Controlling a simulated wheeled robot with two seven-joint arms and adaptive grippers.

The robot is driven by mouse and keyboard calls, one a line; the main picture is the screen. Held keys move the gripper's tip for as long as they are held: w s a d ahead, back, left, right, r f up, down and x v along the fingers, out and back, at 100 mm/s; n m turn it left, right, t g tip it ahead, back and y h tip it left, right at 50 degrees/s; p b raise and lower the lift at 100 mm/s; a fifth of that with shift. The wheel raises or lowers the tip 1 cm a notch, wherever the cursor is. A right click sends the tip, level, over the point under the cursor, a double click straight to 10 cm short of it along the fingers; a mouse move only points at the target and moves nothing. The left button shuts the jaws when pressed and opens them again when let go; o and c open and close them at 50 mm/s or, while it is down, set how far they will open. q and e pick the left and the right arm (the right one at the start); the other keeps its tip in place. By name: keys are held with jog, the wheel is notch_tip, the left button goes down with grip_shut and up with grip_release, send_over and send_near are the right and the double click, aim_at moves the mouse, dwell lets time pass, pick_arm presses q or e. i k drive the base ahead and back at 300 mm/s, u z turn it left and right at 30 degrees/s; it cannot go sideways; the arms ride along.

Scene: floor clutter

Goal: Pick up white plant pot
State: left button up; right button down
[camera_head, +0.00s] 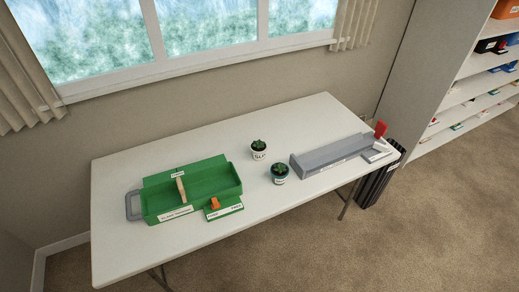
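A small white plant pot (259,155) with a dark green plant stands upright near the middle of the white table, with dark markings on its front. A second small pot (279,179) with a similar plant stands just in front and to the right of it; it looks white with a teal or dark band. The two pots are close but apart. Neither of my grippers shows in the head view.
The white table (120,178) stands below a window. A green tray (212,180) with a grey handle and an orange piece is left of the pots. A long grey holder (330,158) with a red-topped item is right. A black bin (375,188) and shelves (470,95) stand further right. Carpet is clear in front.

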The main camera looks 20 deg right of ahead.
aim_at(258, 148)
jog(key=z, duration=1.9)
jog(key=i, duration=1.95)
jog(key=u, duration=3.2)
